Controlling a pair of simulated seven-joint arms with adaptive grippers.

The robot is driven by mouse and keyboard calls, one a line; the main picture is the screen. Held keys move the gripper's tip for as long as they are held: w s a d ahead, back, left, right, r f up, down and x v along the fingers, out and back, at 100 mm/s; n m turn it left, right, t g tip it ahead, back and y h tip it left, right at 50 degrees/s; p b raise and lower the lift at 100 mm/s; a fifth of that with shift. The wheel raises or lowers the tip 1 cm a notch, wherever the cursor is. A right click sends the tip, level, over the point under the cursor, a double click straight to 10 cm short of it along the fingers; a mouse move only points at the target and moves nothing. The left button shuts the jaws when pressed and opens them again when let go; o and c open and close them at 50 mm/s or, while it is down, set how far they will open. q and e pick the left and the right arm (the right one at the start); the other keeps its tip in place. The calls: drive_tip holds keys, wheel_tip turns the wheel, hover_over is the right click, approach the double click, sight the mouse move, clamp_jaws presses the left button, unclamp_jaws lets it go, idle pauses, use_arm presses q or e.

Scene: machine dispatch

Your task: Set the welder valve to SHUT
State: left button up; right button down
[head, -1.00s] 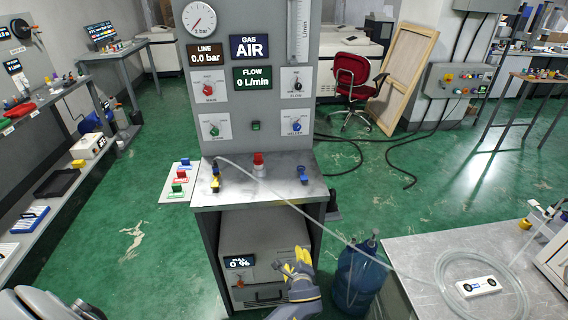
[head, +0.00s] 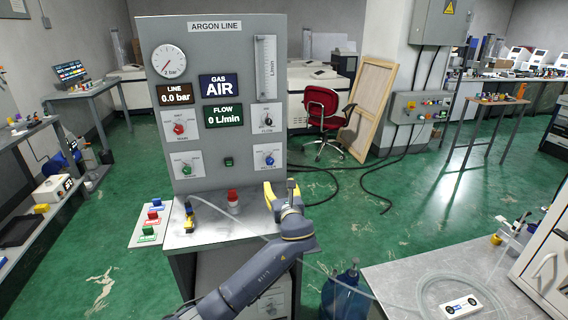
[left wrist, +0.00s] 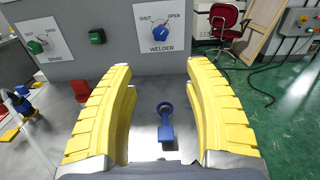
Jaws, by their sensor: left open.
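The welder valve is a blue knob (left wrist: 160,33) on a white plate marked SHUT at left and OPEN at right, labelled WELDER. It also shows low on the right of the grey panel in the head view (head: 269,160). I cannot tell surely which mark it points to. My left gripper (head: 282,186) is over the bench in front of the panel, just below the knob in the picture. In the left wrist view its two yellow fingers (left wrist: 161,78) are spread wide with nothing between their tips; the knob lies ahead, apart from them. My right gripper is not in view.
A blue ring-ended piece (left wrist: 166,125) lies on the bench (head: 215,237) below the fingers. A green SPARE knob (head: 186,170) and a red MAIN knob (head: 179,129) are on the panel. A red-topped piece (head: 233,197) stands left of the gripper. A clear hose crosses the bench.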

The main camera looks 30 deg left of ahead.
sight(270, 162)
use_arm(q)
drive_tip(key=x, duration=1.8)
drive_tip(key=shift+d+r, duration=0.1)
drive_tip(key=shift+r, duration=0.1)
clamp_jaws()
